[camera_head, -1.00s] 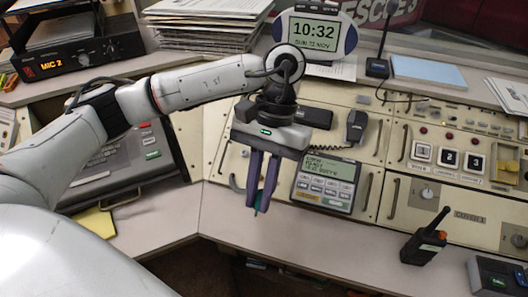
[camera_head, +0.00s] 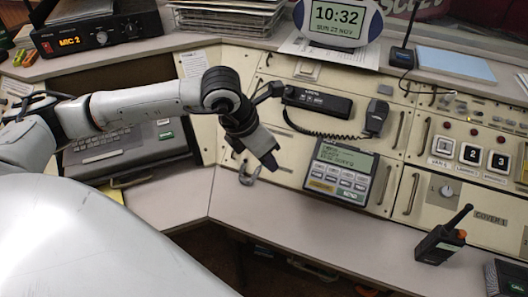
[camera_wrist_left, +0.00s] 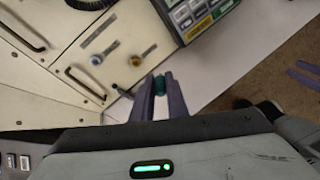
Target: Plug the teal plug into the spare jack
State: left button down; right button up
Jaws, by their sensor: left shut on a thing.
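My left gripper (camera_head: 264,153) is in front of the cream console panel, left of the keypad unit; its fingers hardly show in the head view. In the left wrist view its two purple-grey fingers (camera_wrist_left: 160,88) are shut on the teal plug (camera_wrist_left: 158,84), a small piece between the tips. I cannot tell which is the spare jack. Two purple fingers, apparently my right gripper (camera_wrist_left: 303,76), show apart at the right edge.
The keypad unit (camera_head: 341,172) sits close right of my left gripper. A grey curved hook (camera_head: 247,174) is just below it. A handset radio with coiled cord (camera_head: 330,108) is above. A walkie-talkie (camera_head: 440,240) stands on the right. The desk front (camera_head: 300,215) is clear.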

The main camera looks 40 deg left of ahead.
pick_arm(q)
jog(key=w+a+f+n+b, duration=0.1)
jog(key=n, duration=0.1)
jog(key=w+f+n+y+b, duration=0.1)
jog(key=w+f+n, duration=0.1)
jog(key=w+a+f+n+y+b, duration=0.1)
jog(key=n, duration=0.1)
jog(key=shift+w+a+f, duration=0.2)
jog(key=shift+a+f, duration=0.1)
jog(key=shift+b, duration=0.3)
dwell(0.3)
jog(key=shift+w+r, duration=0.1)
dwell(0.5)
jog(key=shift+w+a+f+b, duration=0.1)
jog(key=shift+w+f+b, duration=0.2)
jog(key=shift+b, duration=0.5)
dwell(0.9)
jog(key=shift+w+f+b, duration=0.15)
jog(key=shift+f+b, duration=0.25)
jog(key=shift+b, duration=0.4)
